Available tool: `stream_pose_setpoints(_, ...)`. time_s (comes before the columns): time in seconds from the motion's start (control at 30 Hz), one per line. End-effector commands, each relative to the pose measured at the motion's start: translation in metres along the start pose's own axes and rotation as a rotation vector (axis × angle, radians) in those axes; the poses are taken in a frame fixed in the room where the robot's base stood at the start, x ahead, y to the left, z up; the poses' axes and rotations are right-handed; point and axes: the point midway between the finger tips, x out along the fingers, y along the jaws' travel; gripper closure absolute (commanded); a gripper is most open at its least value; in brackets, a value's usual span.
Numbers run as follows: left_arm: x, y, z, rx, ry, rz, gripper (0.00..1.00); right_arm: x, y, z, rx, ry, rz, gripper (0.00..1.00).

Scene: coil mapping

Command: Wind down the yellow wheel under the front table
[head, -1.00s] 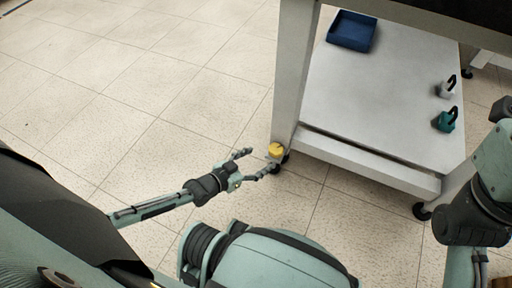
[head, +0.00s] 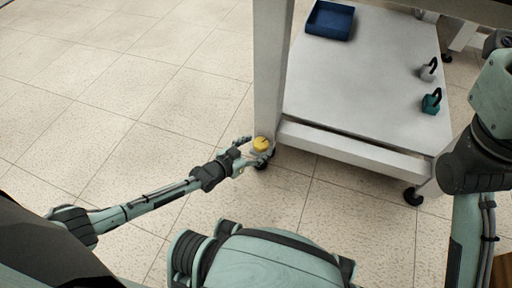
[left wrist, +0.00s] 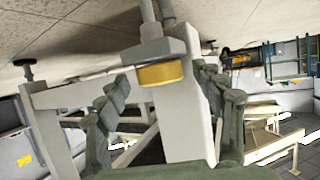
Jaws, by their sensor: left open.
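The yellow wheel (head: 261,144) sits low at the near left leg of the front table (head: 268,75), just above a black caster. It also shows in the left wrist view (left wrist: 161,74), below a grey bracket in that picture. My left gripper (head: 256,150) is open, with its fingers reaching toward the wheel. In the left wrist view the fingers of my left gripper (left wrist: 160,80) stand apart on either side of the wheel. I cannot tell whether they touch it. My right arm shows at the right edge, but its gripper is out of view.
The table's lower shelf (head: 345,85) carries a blue tray (head: 330,20), a grey padlock-like weight (head: 427,72) and a teal one (head: 431,103). Another caster (head: 413,196) stands at the near right. The tiled floor (head: 120,85) to the left is clear.

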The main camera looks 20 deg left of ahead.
Motion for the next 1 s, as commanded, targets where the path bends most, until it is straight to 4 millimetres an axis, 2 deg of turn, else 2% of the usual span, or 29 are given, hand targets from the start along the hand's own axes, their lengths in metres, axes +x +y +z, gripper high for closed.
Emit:
stream_pose_setpoints(0.07, -0.0001, 0.0001, -0.0003, 0.0, 0.0, 0.0, 0.32, 0.0001, 0.0001, 0.0, 0.0, 0.0, 0.0, 0.6)
stream_pose_setpoints(0.47, -0.0003, 0.0002, -0.0002, 0.0, 0.001, 0.0, 0.81, 0.0, 0.0001, 0.0, -0.001, 0.0, 0.0, 0.6)
stream_pose_setpoints(0.67, 0.0017, 0.0, -0.0029, 0.013, 0.005, 0.022, 0.82, -0.0002, 0.0001, 0.0, -0.001, 0.0, 0.0, 0.6)
stream_pose_setpoints(1.0, 0.0034, -0.0028, -0.0044, 0.083, 0.009, 0.185, 0.82, -0.0006, 0.0001, 0.0, -0.001, 0.0, 0.0, 0.6)
